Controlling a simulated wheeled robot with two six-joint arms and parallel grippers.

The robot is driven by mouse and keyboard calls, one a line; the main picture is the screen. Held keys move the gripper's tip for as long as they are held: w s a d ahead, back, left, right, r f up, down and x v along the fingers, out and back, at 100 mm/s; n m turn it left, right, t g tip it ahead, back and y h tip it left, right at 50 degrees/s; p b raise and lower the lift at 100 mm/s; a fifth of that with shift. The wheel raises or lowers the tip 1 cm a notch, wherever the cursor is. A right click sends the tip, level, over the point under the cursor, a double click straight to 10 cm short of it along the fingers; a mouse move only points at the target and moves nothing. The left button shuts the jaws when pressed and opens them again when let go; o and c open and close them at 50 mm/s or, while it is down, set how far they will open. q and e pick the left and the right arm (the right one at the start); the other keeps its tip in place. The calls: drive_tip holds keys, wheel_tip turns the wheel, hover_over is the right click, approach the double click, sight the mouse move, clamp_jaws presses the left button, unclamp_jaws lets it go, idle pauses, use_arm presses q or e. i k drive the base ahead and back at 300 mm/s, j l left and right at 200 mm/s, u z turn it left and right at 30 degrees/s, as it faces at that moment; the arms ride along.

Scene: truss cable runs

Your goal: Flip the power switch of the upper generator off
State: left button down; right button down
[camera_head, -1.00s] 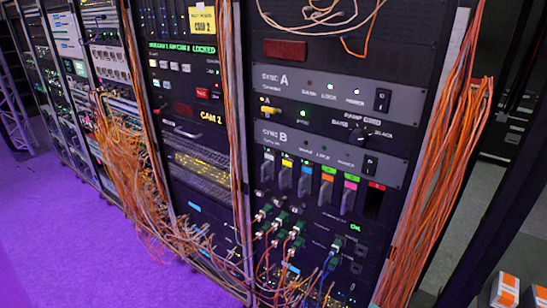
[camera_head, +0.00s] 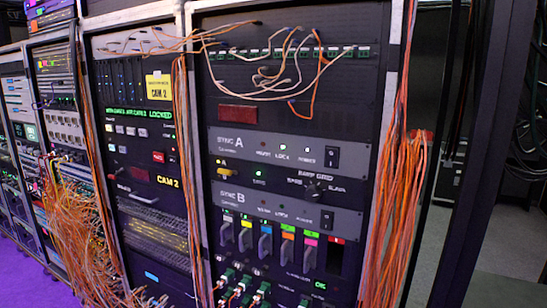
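The upper generator, SYNC A (camera_head: 237,143), is a grey panel in the right-hand rack. Its power switch (camera_head: 332,157) is a black rocker at the panel's right end; its tilt is too small to read. Small lights beside the LOCK label (camera_head: 283,147) are lit on this panel. Below it is the lower generator, SYNC B (camera_head: 235,196), a similar grey panel. SYNC B has its own black rocker (camera_head: 326,220) at its right end, and its lights look dark. Neither gripper is in view.
Orange cable bundles hang down the rack's right side (camera_head: 398,200) and left side (camera_head: 185,150). A row of coloured-tab modules (camera_head: 265,240) sits below SYNC B. Loose cables loop across the patch strip (camera_head: 285,52) above. The space in front of both panels looks clear.

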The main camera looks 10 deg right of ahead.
sight(330, 153)
drive_tip(key=k+l+z, duration=0.1)
drive_tip(key=k+l, duration=0.15)
drive_tip(key=k, duration=0.3)
drive_tip(key=k+l, duration=0.3)
drive_tip(key=k, duration=0.2)
drive_tip(key=z, duration=0.05)
